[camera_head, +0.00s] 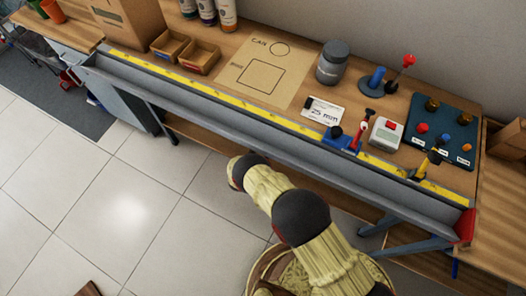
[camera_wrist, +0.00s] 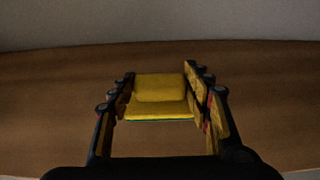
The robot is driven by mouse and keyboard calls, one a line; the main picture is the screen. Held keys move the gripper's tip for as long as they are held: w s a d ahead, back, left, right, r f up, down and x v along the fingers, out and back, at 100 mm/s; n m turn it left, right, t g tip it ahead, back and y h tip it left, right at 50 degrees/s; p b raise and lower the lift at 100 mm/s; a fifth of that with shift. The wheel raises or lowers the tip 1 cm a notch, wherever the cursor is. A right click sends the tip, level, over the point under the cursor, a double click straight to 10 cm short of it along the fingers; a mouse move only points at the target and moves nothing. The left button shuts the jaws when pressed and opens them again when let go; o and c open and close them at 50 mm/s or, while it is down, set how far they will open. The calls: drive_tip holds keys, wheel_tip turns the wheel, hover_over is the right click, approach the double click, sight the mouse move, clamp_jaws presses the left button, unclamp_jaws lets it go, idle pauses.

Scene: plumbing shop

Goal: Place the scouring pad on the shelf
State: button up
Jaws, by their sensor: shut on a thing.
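The scouring pad (camera_wrist: 160,88) is yellow with a thin green lower edge in the wrist view. My gripper (camera_wrist: 159,76) is shut on it, with one black-and-yellow finger at each side. A brown wooden surface (camera_wrist: 60,90) lies below and behind the pad, with a grey wall beyond. I cannot tell whether the pad touches the wood. In the head view a wooden lower shelf (camera_head: 219,143) shows under the workbench. My arm reaches to the bench's front edge there, and my gripper and the pad are hidden.
The workbench (camera_head: 215,82) has a long grey front rail (camera_head: 225,107) with a yellow ruler strip. Tiled floor (camera_head: 110,200) is open at left.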

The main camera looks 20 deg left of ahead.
drive_tip(key=shift+w+a+f+b, duration=0.2)
drive_tip(key=shift+w+a+f, duration=0.1)
drive_tip(key=shift+f, duration=0.15)
drive_tip(key=shift+w+a+f+b, duration=0.15)
drive_tip(key=shift+w+a+f, duration=0.1)
drive_tip(key=shift+f, duration=0.2)
drive_tip(key=shift+w+f+b, duration=0.1)
drive_tip(key=shift+f+b, duration=0.65)
drive_tip(key=shift+f, duration=0.85)
drive_tip(key=shift+f, duration=0.15)
drive_tip(key=o, duration=1)
drive_tip(key=shift+o, duration=0.6)
drive_tip(key=shift+s+a+r, duration=0.1)
drive_tip(key=shift+s+r, duration=0.15)
drive_tip(key=shift+r, duration=0.05)
drive_tip(key=d+p+v, duration=0.1)
drive_tip(key=p+v, duration=0.3)
drive_tip(key=v, duration=0.7)
drive_tip(key=shift+s+a, duration=0.2)
drive_tip(key=shift+a, duration=0.25)
drive_tip(key=shift+r, duration=0.1)
